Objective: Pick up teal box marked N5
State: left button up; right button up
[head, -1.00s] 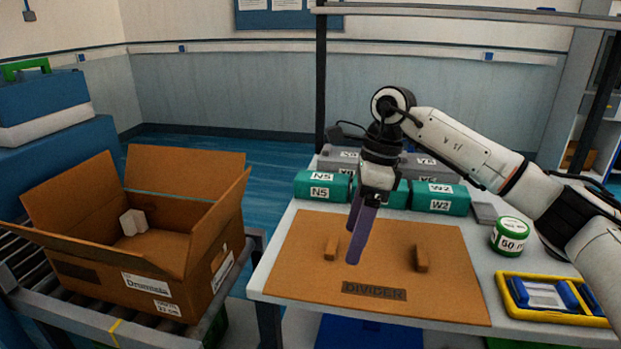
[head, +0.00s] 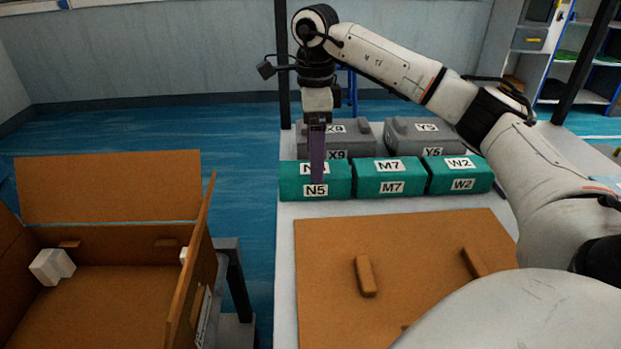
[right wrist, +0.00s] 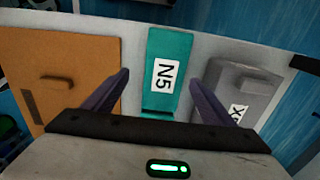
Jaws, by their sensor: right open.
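The teal box marked N5 (head: 335,180) stands at the left end of a row of teal boxes on the table. My right gripper (head: 317,181) is in front of or over it in the head view, covering part of its top label. In the right wrist view, the N5 box (right wrist: 169,99) lies between and beyond the two spread purple fingers of my right gripper (right wrist: 160,92). The gripper is open and empty. I cannot tell its exact height over the box. My left gripper is not in view.
Teal boxes M7 (head: 389,189) and W2 (head: 459,186) stand right of N5. Grey boxes X9 (head: 353,138) and Y5 (head: 423,137) are behind. The brown divider board (head: 400,240) lies in front. An open carton (head: 110,172) is at left.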

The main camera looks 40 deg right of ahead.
jog(key=f, duration=0.6)
jog(key=shift+w+d+b, duration=0.25)
jog(key=shift+d+b, duration=0.05)
jog(key=shift+b, duration=0.05)
jog(key=shift+r, duration=0.1)
jog(key=c, duration=1.4)
